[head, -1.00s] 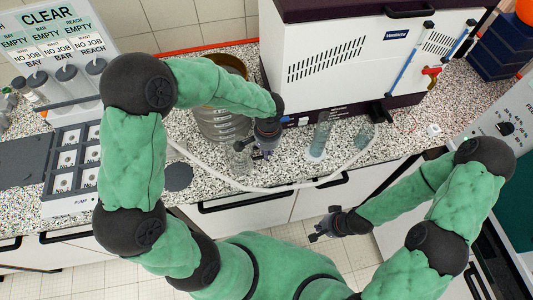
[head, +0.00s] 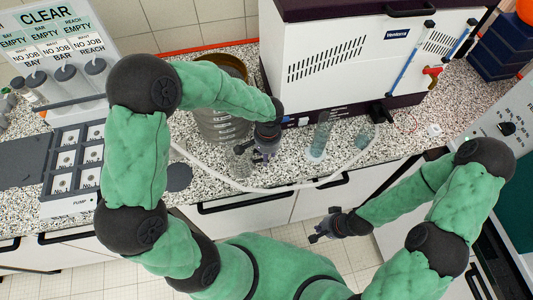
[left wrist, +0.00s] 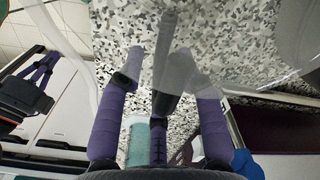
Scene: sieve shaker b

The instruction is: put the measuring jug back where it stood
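The clear measuring jug (head: 240,163) is at the worktop's front, below the sieve stack. My left gripper (head: 263,153) is just right of it, seemingly shut on its handle. In the left wrist view, the purple fingers (left wrist: 170,75) close around a clear, handle-like bar, with see-through walls around it. Transparency hides the exact contact, and I cannot tell whether the jug's base touches the worktop. My right gripper (head: 324,229) is open and empty in front of the worktop.
A tall clear cylinder (head: 320,138) and a small glass (head: 363,137) stand to the right, before the white machine (head: 350,60). The sieve stack (head: 222,125) is behind the jug. A dark disc (head: 178,177) lies left.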

